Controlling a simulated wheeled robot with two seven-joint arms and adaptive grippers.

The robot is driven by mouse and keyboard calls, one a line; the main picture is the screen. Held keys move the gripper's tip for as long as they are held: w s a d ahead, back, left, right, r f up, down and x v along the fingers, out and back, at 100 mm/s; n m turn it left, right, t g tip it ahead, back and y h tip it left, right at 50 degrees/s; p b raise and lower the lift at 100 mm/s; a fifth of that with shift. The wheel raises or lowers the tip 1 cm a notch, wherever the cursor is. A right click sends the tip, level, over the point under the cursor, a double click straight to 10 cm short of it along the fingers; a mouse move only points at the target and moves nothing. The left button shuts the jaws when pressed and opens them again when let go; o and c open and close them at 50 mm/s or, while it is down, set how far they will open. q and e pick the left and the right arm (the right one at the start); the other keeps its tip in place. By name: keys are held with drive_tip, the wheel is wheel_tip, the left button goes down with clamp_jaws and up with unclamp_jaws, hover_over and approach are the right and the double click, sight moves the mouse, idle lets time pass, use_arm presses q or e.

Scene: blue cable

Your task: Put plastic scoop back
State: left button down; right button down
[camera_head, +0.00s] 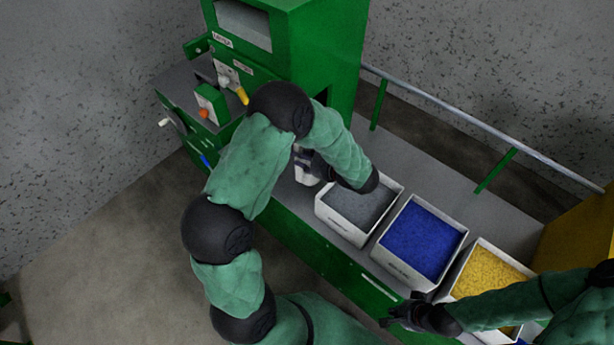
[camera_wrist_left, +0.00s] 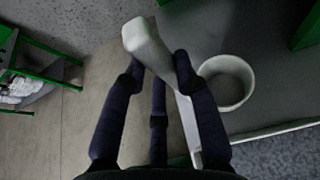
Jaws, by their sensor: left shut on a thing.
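My left gripper (camera_wrist_left: 155,75) is shut on a white piece that looks like the plastic scoop (camera_wrist_left: 148,42). Its thick end sticks out beyond the dark fingertips. The fingers hide part of it, and its full shape cannot be made out. A round white cup (camera_wrist_left: 226,82) stands on the grey bench top, just right of the fingers in the left wrist view. In the head view my left gripper is largely hidden by its own forearm, near a small white thing (camera_head: 305,176) left of the grey-pellet bin. My right gripper (camera_head: 391,319) is by the bench's front edge; its jaws are unclear.
White bins of grey pellets (camera_head: 324,211), blue pellets (camera_head: 404,273) and yellow pellets (camera_head: 515,263) stand in a row on the bench. A green machine (camera_head: 330,45) rises at the back left. A grey rail (camera_head: 450,108) runs behind the bench.

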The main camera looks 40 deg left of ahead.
sight(301, 171)
use_arm(q)
drive_tip(key=shift+f+b, duration=0.95)
drive_tip(key=shift+f, duration=2.55)
drive_tip(key=shift+f, duration=0.2)
drive_tip(key=c, duration=1)
unclamp_jaws()
drive_tip(key=shift+o, duration=0.2)
drive_tip(key=shift+r, duration=0.1)
